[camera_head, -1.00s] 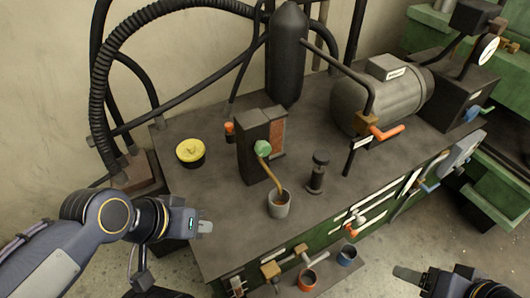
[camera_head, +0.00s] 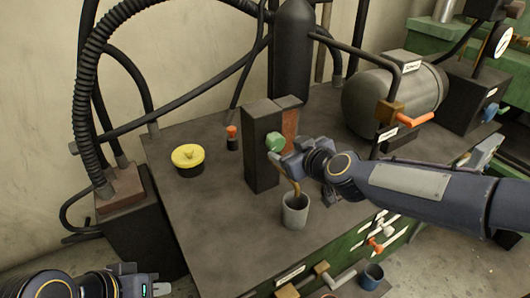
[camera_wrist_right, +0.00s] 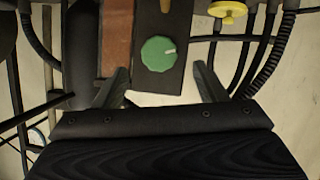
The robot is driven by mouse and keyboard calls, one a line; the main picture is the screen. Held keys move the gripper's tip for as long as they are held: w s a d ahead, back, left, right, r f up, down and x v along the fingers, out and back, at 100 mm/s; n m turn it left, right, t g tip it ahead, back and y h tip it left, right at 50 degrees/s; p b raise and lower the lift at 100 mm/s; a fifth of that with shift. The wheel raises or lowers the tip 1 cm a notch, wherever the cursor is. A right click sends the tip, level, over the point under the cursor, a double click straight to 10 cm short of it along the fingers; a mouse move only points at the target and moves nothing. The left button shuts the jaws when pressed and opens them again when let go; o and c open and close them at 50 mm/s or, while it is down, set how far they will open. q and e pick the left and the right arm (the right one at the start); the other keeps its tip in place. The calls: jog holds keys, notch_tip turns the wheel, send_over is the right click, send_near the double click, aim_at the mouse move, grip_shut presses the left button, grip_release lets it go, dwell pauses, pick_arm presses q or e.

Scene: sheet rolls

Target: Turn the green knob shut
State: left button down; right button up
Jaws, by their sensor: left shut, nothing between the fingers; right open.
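The green knob (camera_head: 275,141) sits on the upper part of a dark upright block (camera_head: 261,160) on the bench. In the right wrist view the green knob (camera_wrist_right: 158,54) shows a pale pointer mark toward its right edge. My right gripper (camera_head: 284,152) is at the knob in the head view. In the right wrist view its two open fingers (camera_wrist_right: 160,82) stand to either side of the knob with gaps; I cannot tell the depth between them. My left gripper (camera_head: 160,289) is shut and empty at the lower left, away from the knob.
A brown spout runs down to a grey cup (camera_head: 295,211) below the block. A yellow-capped pot (camera_head: 188,160) and a small orange-topped item (camera_head: 232,137) stand left of the block. A grey motor (camera_head: 396,92) and an orange lever (camera_head: 415,119) are at the right.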

aim_at(278, 144)
jog(key=x, duration=0.7)
jog(key=shift+w, duration=0.2)
jog(key=c, duration=1)
